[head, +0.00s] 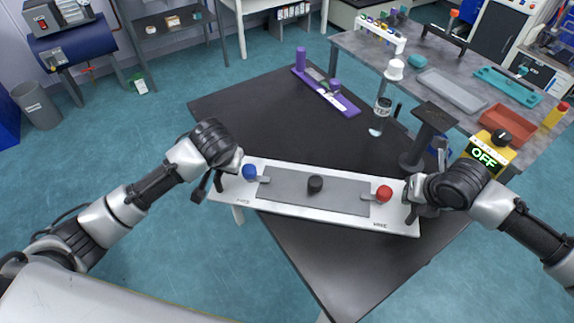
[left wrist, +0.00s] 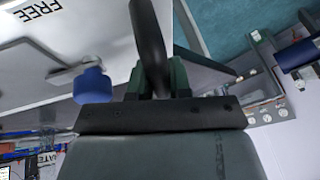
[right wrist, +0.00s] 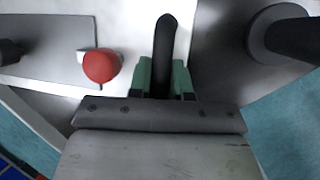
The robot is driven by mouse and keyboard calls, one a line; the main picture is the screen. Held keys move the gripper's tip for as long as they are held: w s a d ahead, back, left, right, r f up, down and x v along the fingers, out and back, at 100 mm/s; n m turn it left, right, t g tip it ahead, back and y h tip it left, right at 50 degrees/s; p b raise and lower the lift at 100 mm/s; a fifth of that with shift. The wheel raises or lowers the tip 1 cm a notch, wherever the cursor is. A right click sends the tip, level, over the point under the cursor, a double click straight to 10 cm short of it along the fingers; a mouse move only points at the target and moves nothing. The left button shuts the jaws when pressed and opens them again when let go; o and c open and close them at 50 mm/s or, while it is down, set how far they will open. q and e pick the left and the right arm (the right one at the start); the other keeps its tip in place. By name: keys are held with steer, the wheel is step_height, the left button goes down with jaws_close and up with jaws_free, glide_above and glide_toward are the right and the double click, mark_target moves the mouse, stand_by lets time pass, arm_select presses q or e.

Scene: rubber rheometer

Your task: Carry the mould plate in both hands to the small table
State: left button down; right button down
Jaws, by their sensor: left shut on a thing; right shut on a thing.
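The mould plate (head: 300,209) is a long white board with a grey inset, a blue knob (head: 250,171) on the left, a red knob (head: 383,193) on the right and a black knob (head: 315,184) mid-way. It looks about level across the near part of a black-topped table (head: 300,120), its left end past the edge. I cannot tell whether it touches the top. My left gripper (head: 209,187) is shut on the plate's left black handle (left wrist: 148,40). My right gripper (head: 411,203) is shut on its right black handle (right wrist: 165,40).
A purple fixture (head: 325,92), a clear cylinder (head: 380,118) and a black stand (head: 428,135) are on the black table. A yellow box reading OFF (head: 489,152) is at right. A grey bench (head: 440,62) behind holds trays. Teal floor (head: 130,240) is open at left.

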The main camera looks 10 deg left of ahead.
arm_select(q)
steer(key=c, duration=1.1)
jaws_free()
steer(key=shift+s, duration=0.1)
arm_select(e)
steer(key=c, duration=1.1)
jaws_free()
steer(key=shift+s, duration=0.1)
arm_select(q)
steer(key=shift+o, duration=0.2)
arm_select(e)
steer(key=shift+o, duration=0.2)
steer(key=shift+r, duration=0.25)
arm_select(q)
steer(key=v, duration=1.2)
arm_select(e)
steer(key=v, duration=1.1)
steer(key=shift+s+r, duration=0.2)
arm_select(q)
steer(key=shift+f, duration=0.1)
arm_select(e)
steer(key=shift+d, duration=0.1)
